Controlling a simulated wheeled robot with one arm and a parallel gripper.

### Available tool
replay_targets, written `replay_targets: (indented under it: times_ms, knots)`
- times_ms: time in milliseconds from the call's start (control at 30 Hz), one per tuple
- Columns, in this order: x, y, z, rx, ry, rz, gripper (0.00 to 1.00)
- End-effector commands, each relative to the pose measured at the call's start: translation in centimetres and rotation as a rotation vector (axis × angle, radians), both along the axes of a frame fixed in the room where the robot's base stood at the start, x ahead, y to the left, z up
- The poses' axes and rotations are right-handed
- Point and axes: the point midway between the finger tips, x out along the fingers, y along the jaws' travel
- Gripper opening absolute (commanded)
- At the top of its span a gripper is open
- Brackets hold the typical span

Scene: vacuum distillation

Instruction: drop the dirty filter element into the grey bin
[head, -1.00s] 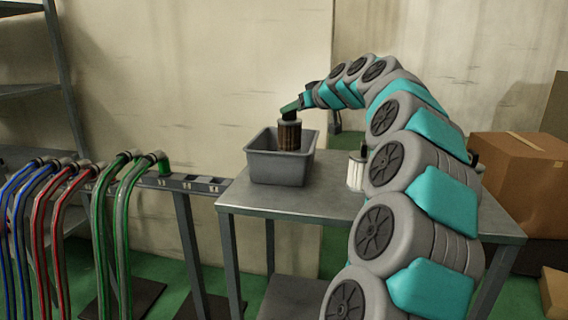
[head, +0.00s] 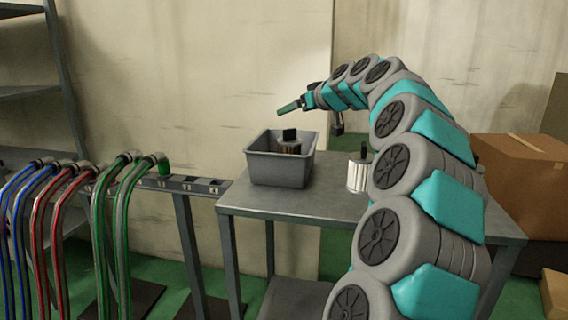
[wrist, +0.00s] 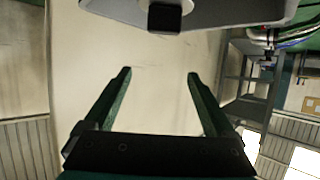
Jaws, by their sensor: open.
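The dirty filter element (head: 289,146), brownish with a dark top tab, sits inside the grey bin (head: 280,171), its upper part showing above the rim. In the wrist view its dark tab (wrist: 165,18) and the bin's wall (wrist: 235,14) show at the top edge. My gripper (head: 290,107) is above the bin, apart from the element. In the wrist view its two green fingers (wrist: 158,75) are spread with nothing between them. The lower part of the element is hidden by the bin wall.
A white, clean-looking filter element (head: 357,173) with a dark tab stands on the metal table (head: 300,204) right of the bin, close to my arm. A rack with coloured hoses (head: 120,215) is at left. A cardboard box (head: 520,180) is at right.

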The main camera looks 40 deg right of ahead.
Motion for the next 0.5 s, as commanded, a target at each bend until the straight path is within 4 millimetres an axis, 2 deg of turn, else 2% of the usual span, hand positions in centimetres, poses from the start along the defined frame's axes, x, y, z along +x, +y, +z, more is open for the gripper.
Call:
replay_targets:
  times_ms: [400,500]
  knots:
    - [-5.7,0.4,2.4,-0.001,-0.004,-0.002,0.89]
    - [-6.4,0.5,2.7,-0.002,-0.003,-0.001,0.89]
